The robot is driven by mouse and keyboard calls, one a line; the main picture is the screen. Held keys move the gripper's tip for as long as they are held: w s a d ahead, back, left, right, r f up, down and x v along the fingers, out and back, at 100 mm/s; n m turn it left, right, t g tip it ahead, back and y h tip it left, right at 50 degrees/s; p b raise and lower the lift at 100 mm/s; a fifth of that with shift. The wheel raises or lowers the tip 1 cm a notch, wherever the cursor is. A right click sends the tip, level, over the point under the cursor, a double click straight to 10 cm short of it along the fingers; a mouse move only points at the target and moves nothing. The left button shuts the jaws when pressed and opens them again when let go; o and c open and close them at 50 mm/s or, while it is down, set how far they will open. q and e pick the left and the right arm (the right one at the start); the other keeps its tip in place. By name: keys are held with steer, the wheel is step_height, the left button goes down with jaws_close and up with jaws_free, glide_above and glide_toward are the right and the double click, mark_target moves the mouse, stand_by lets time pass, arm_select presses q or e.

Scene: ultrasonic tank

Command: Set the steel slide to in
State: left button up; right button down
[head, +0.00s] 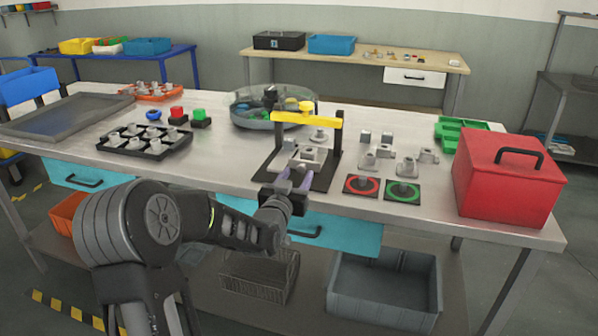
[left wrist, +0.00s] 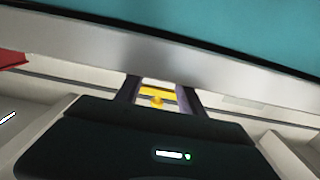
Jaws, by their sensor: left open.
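A fixture with a yellow bar (head: 307,118) on black posts stands on a dark base plate (head: 322,180) near the table's front edge. Grey steel parts (head: 308,155) sit on the plate under the bar; I take these to include the steel slide, but its setting cannot be told. My left gripper (head: 293,180) is open at the front of the plate, its fingers pointing toward the steel parts and partly covering the plate. In the left wrist view my fingers (left wrist: 160,95) stand apart with something yellow between them, further off. My right gripper is not in view.
A red pad (head: 362,185) and a green pad (head: 403,192) lie right of the fixture, with small metal parts behind them. A red box (head: 508,185) stands at the right end. A round clear-walled tank (head: 262,118) is behind. A black tray (head: 145,152) is left.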

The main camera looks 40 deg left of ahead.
arm_select(q)
steer(key=shift+x, duration=1.2)
jaws_close()
stand_by(0.6)
